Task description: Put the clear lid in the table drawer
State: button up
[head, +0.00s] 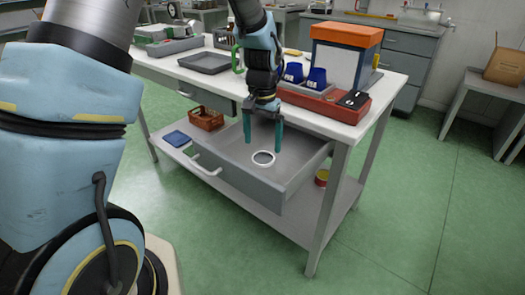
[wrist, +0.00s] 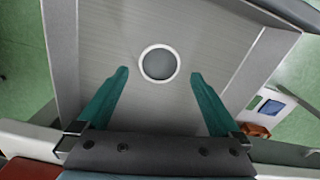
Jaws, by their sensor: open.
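The clear lid (head: 263,158) is a small round disc with a white rim. It lies flat on the floor of the open table drawer (head: 290,178), and it also shows in the wrist view (wrist: 159,64). The drawer is grey and pulled out from under the table top. My gripper (head: 263,150) points down over the drawer with its teal fingers spread apart. In the wrist view my gripper (wrist: 159,75) has nothing between its fingers, and the lid lies beyond the fingertips, apart from them.
A brown basket (head: 206,118) and blue item (head: 177,138) sit on the lower shelf. Green floor is clear at right.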

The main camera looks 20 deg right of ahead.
aim_at(263, 159)
notch_tip(263, 159, up, 7)
jog(key=s+a+n+t, duration=0.1)
jog(key=s+a+n, duration=0.3)
jog(key=a, duration=2.6)
jog(key=n, duration=0.4)
jog(key=shift+n+t, duration=0.3)
jog(key=shift+n, duration=0.1)
notch_tip(263, 159, up, 4)
jog(key=p, duration=0.3)
jog(key=shift+w+f, duration=0.1)
jog(key=shift+f, duration=0.15)
